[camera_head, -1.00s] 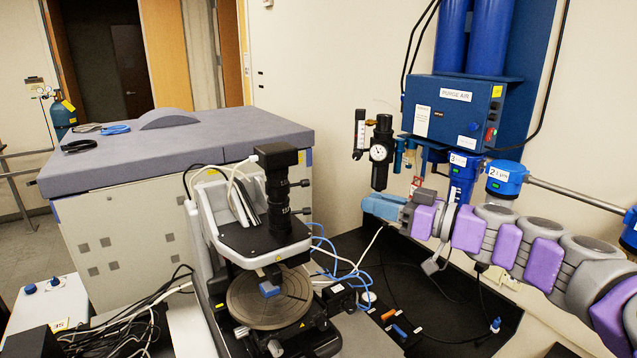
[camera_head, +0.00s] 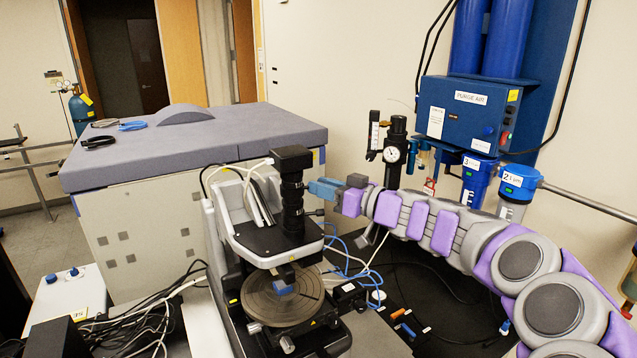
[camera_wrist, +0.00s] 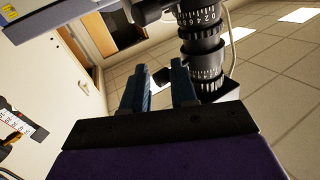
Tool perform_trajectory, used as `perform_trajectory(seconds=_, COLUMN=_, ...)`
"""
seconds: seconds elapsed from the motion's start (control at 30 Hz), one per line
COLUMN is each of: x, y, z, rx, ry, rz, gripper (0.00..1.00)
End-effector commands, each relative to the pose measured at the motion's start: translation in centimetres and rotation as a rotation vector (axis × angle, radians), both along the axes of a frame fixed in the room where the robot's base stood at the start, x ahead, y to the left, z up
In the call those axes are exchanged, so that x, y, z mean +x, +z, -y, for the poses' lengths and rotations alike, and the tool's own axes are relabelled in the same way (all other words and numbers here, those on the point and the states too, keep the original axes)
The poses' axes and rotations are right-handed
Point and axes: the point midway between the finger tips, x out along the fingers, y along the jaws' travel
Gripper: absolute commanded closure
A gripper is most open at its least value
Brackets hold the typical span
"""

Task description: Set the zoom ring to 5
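The black zoom tube (camera_head: 292,205) stands upright above the profiler's round stage (camera_head: 284,300). In the wrist view, it carries an upper numbered ring (camera_wrist: 200,18) and a lower ring with fine marks (camera_wrist: 207,73). I cannot tell which is the zoom ring or read its setting. My gripper (camera_head: 322,188) is just right of the tube in the head view. In the wrist view, my gripper (camera_wrist: 159,66) has its two blue fingers apart with an empty gap. The tube is right of both fingers there, not between them.
Small black knobs stick out from the tube's right side near my gripper. A purge air panel (camera_head: 468,115) with a gauge (camera_head: 391,154) and filters stands right, behind my arm. A large grey-topped cabinet (camera_head: 190,135) is behind the profiler. Cables lie around its base.

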Motion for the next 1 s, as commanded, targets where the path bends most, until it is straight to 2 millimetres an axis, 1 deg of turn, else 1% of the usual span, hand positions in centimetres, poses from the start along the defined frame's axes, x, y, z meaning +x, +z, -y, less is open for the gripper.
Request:
perform_trajectory(seconds=0.1, x=0.48, y=0.07, z=-0.90, rx=-0.001, ry=0.001, rz=0.000, gripper=0.73)
perform_trajectory(seconds=0.2, x=0.64, y=0.08, z=-1.31, rx=0.000, ry=0.001, rz=0.000, gripper=0.73)
perform_trajectory(seconds=0.47, x=0.71, y=0.05, z=-1.38, rx=0.000, ry=0.001, rz=0.001, gripper=0.73)
perform_trajectory(seconds=0.57, x=0.71, y=0.05, z=-1.37, rx=0.000, ry=0.001, rz=0.001, gripper=0.80)
perform_trajectory(seconds=0.77, x=0.74, y=0.02, z=-1.34, rx=0.000, ry=0.000, rz=0.000, gripper=0.99)
perform_trajectory(seconds=1.0, x=0.76, y=0.01, z=-1.34, rx=0.000, ry=0.000, rz=0.000, gripper=1.00)
